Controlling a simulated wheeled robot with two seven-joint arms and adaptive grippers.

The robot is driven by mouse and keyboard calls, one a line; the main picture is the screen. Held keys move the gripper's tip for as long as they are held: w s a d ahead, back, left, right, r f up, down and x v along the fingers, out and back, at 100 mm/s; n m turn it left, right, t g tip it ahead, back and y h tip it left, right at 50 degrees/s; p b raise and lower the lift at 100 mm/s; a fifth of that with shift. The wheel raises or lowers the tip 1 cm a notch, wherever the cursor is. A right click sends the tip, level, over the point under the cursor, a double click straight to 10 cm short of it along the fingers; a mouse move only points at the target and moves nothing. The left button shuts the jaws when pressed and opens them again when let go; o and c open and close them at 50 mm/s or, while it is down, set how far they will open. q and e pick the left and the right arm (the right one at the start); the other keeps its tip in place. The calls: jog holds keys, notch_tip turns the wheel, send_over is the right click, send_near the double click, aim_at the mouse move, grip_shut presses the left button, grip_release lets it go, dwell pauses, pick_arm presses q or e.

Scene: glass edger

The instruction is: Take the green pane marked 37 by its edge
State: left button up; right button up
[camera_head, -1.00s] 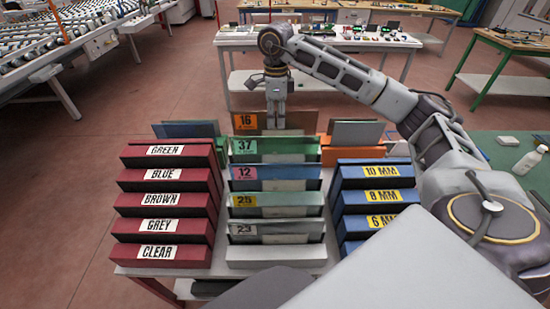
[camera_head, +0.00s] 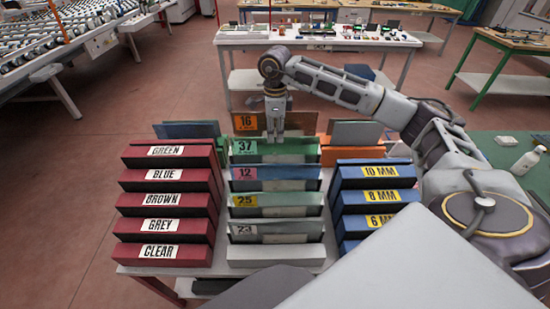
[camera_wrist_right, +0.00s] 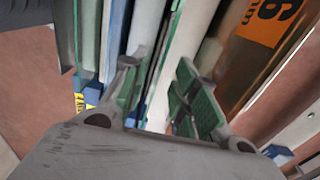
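The green pane marked 37 (camera_head: 290,147) stands upright in the middle rack, behind the pane marked 12 (camera_head: 290,172) and in front of the brown pane marked 16 (camera_head: 300,121). My right gripper (camera_head: 275,136) points down at its top edge, near the middle of its width. In the right wrist view the gripper (camera_wrist_right: 164,98) is open, its green-padded fingers apart. A pane with a green edge (camera_wrist_right: 172,40) runs between them; contact cannot be told. The orange 16 label (camera_wrist_right: 268,18) lies outside the right finger. My left gripper is not in view.
Panes marked 25 (camera_head: 290,199) and 23 (camera_head: 290,226) stand nearer in the middle rack. Red racks with colour names (camera_head: 165,202) stand left, blue thickness racks (camera_head: 375,197) right. An orange rack (camera_head: 352,153) stands behind at right. Neighbouring panes leave narrow gaps.

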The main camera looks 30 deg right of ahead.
aim_at(275, 139)
jog(key=shift+f+p, duration=0.3)
jog(key=shift+f, duration=1.25)
jog(key=shift+c, duration=0.2)
grip_shut()
jog(key=shift+r, duration=0.1)
